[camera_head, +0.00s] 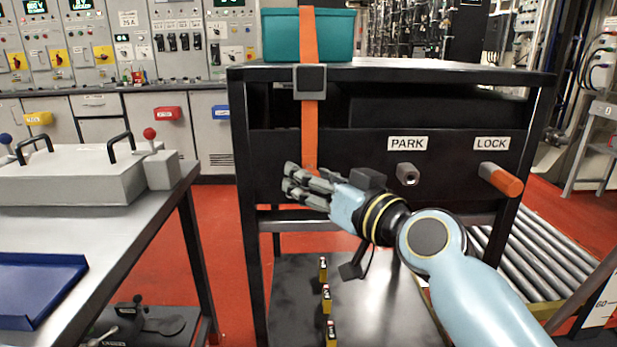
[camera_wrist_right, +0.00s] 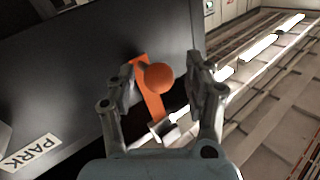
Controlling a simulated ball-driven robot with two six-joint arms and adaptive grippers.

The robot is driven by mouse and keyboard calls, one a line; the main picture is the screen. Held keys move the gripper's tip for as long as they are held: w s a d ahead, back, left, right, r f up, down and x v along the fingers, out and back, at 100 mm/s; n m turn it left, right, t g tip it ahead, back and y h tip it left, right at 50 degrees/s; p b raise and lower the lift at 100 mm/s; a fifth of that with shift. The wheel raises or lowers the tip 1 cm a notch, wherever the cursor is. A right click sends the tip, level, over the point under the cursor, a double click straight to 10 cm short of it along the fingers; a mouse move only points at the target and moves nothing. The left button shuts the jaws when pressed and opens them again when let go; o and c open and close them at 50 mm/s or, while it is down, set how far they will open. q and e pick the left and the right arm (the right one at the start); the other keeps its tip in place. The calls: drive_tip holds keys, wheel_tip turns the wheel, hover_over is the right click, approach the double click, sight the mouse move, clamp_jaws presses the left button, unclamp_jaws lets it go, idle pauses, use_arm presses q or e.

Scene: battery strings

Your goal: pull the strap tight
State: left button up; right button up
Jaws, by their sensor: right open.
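An orange strap (camera_head: 309,130) runs over a teal box (camera_head: 280,35) and through a dark grey buckle (camera_head: 311,81) at the cart's top front edge. Its tail hangs down the cart's front to my right gripper (camera_head: 288,181). In the right wrist view, the strap (camera_wrist_right: 143,72) and an orange ball (camera_wrist_right: 158,78), apparently at its end, lie between the spread fingers. The right gripper is open, with a gap visible on each side of the ball. In the head view, the fingers hide the strap's lower end. My left gripper is not in view.
A PARK peg (camera_head: 407,174) and an orange-tipped LOCK handle (camera_head: 501,180) stick out of the black cart front (camera_head: 360,150), right of the strap. A metal table (camera_head: 90,225) with a blue tray (camera_head: 38,288) stands left. Small yellow-black items (camera_head: 326,296) stand on the lower shelf.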

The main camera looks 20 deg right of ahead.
drive_tip(key=v, duration=1.1)
drive_tip(key=shift+a, duration=0.1)
